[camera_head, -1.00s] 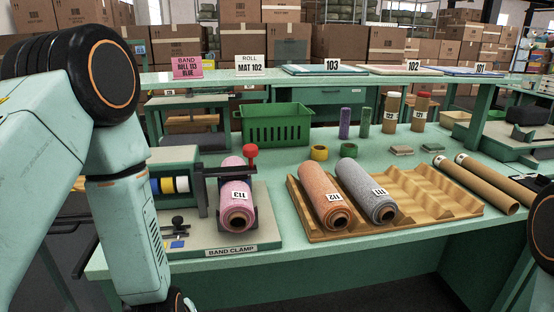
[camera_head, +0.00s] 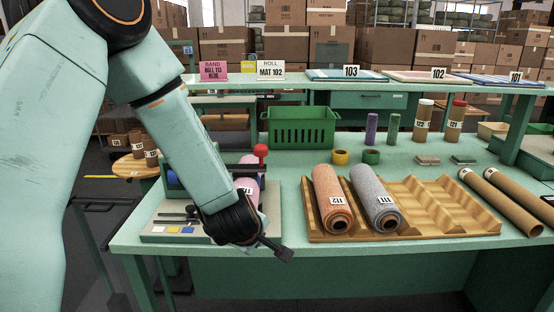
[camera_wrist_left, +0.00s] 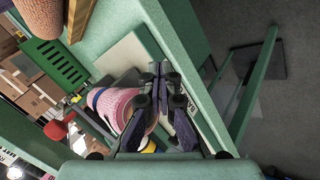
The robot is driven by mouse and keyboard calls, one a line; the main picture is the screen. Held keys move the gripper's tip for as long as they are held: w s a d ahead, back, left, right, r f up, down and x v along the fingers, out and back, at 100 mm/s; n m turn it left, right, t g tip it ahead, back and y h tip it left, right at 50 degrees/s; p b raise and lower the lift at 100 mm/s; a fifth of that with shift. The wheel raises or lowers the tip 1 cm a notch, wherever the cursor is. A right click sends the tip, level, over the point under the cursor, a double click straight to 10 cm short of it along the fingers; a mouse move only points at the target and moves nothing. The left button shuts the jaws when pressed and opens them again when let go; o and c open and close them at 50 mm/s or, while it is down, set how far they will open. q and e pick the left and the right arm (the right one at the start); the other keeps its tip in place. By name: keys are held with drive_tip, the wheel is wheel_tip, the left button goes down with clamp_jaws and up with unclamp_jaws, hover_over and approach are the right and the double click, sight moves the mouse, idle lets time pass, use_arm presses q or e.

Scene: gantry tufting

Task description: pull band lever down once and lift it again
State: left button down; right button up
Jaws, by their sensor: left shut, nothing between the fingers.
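The band lever's red knob (camera_head: 261,150) stands raised above the band clamp base (camera_head: 165,237) in the head view. It also shows at the left in the wrist view (camera_wrist_left: 55,130). The pink roll (camera_head: 247,184) lies in the clamp, partly hidden by my left wrist. It shows more fully in the wrist view (camera_wrist_left: 115,103). My left gripper (camera_head: 286,254) is shut and empty in front of the clamp at the table's front edge, lower than the knob and apart from it. Its closed fingers show in the wrist view (camera_wrist_left: 164,72).
Wooden cradle tray (camera_head: 450,205) with an orange roll (camera_head: 331,195) and a grey roll (camera_head: 372,195) lies right of the clamp. A green basket (camera_head: 301,126) stands behind. Sign cards (camera_head: 271,70) stand on the raised shelf. Table space between clamp and basket is partly clear.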

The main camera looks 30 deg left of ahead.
use_arm(q)
wheel_tip(320, 180, up, 5)
drive_tip(key=w+n, duration=0.2)
drive_tip(key=n, duration=0.4)
drive_tip(key=n+t+p, duration=0.1)
drive_tip(key=n+p, duration=0.1)
drive_tip(key=n, duration=1.8)
approach(262, 158)
drive_tip(key=s+d+f, duration=0.2)
drive_tip(key=s+d, duration=0.1)
drive_tip(key=s, duration=0.1)
drive_tip(key=shift+h, duration=0.3)
drive_tip(key=x, duration=0.3)
drive_tip(key=b+x, duration=0.1)
drive_tip(key=x, duration=0.6)
drive_tip(key=shift+w+a+r, duration=0.15)
drive_tip(key=shift+w+r, duration=0.1)
drive_tip(key=shift+w, duration=0.05)
drive_tip(key=r+p, duration=0.1)
drive_tip(key=a+r+p, duration=0.1)
drive_tip(key=r+p, duration=0.1)
drive_tip(key=shift+w+a, duration=0.2)
drive_tip(key=shift+w, duration=0.25)
use_arm(e)
drive_tip(key=r, duration=0.4)
drive_tip(key=shift+d+r, duration=0.15)
drive_tip(key=shift+d, duration=0.1)
